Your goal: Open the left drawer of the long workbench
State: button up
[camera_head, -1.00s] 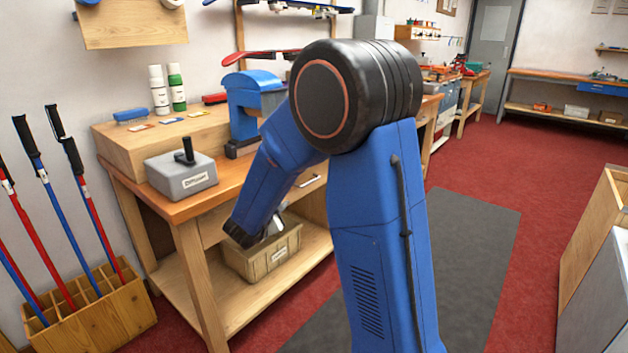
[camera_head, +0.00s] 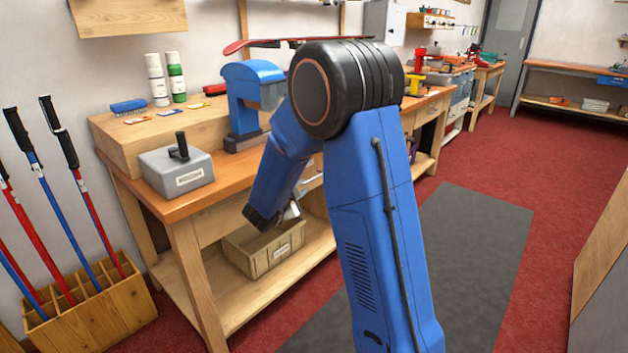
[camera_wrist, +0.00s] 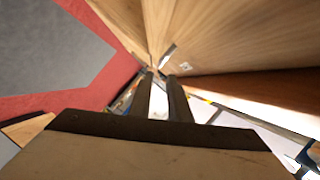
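The long workbench (camera_head: 215,200) stands along the wall, with an orange-brown top. Its left drawer (camera_head: 224,221) has a plain wooden front below the top and looks shut. Part of a metal handle (camera_head: 312,180) shows beside my forearm. My gripper (camera_head: 293,211) is low in front of the drawer, mostly hidden by my arm. In the wrist view two dark fingers of my gripper (camera_wrist: 160,78) stand apart with a narrow gap. Pale wood (camera_wrist: 235,35) and a small metal strip (camera_wrist: 168,53) lie just beyond the tips. Contact with the handle cannot be told.
A grey box (camera_head: 178,172) and blue press (camera_head: 243,95) stand on the bench. A pole rack (camera_head: 95,318) stands at left. Grey mat (camera_head: 470,235) and red floor are clear; a wooden cabinet (camera_head: 605,235) edges the right.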

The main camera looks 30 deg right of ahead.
aim_at(312, 180)
jog(key=x, duration=1.2)
jog(key=shift+f, duration=0.1)
jog(key=shift+c, duration=0.3)
grip_shut()
